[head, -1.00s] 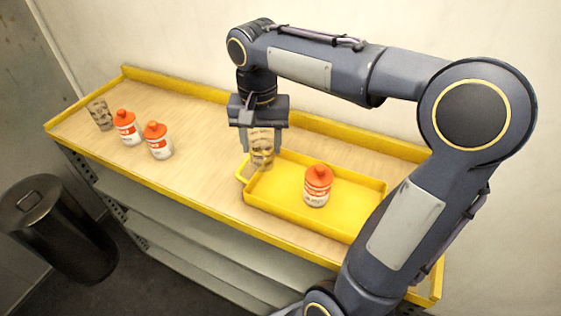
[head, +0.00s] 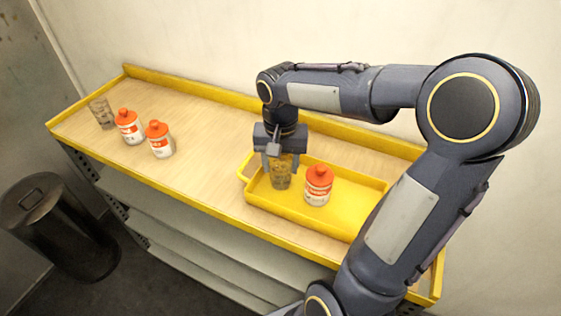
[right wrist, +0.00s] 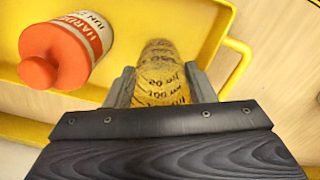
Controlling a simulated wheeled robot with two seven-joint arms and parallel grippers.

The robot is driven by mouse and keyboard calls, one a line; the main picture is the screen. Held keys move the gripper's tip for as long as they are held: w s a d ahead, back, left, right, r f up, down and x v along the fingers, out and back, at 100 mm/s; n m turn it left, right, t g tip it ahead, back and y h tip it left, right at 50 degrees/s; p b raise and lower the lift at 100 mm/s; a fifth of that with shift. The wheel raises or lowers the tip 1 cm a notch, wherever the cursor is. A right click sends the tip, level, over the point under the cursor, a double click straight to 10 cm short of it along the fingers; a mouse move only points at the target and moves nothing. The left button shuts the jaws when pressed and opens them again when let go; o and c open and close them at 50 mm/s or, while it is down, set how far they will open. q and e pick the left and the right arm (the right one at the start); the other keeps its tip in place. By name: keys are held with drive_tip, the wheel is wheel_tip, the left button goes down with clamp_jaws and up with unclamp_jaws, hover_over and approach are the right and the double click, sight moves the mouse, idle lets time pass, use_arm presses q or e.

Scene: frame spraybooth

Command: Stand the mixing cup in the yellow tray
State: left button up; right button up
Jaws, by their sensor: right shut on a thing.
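The mixing cup (head: 280,172) is clear with dark printed markings. My right gripper (head: 281,160) is shut on it and holds it upright over the left part of the yellow tray (head: 340,217). I cannot tell whether its base touches the tray floor. In the right wrist view the cup (right wrist: 162,80) sits between the two fingers of the gripper (right wrist: 162,88), with the yellow tray (right wrist: 150,12) behind it. A hardener bottle with an orange cap (head: 318,185) stands in the tray, just right of the cup. My left gripper is not in view.
Two more orange-capped bottles (head: 130,127) (head: 161,140) and another printed clear cup (head: 102,113) stand at the left end of the wooden bench top (head: 205,130). The bench has a raised yellow edge. A black bin (head: 55,225) stands on the floor at left.

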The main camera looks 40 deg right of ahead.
drive_tip(key=o, duration=0.9)
drive_tip(key=shift+f, duration=0.1)
drive_tip(key=shift+o, duration=0.2)
wheel_tip(320, 180, up, 12)
drive_tip(key=s+a+f+n+t+y, duration=0.2)
drive_tip(key=s+a+f+n, duration=0.1)
drive_tip(key=s+a+f, duration=0.2)
drive_tip(key=s+a+f+n+t+y, duration=0.1)
drive_tip(key=s+a+f+n+t, duration=0.2)
drive_tip(key=s, duration=0.6)
wheel_tip(320, 180, down, 2)
drive_tip(key=shift+a+f+t+y, duration=0.1)
drive_tip(key=shift+a+t+y, duration=0.25)
drive_tip(key=shift+a, duration=0.6)
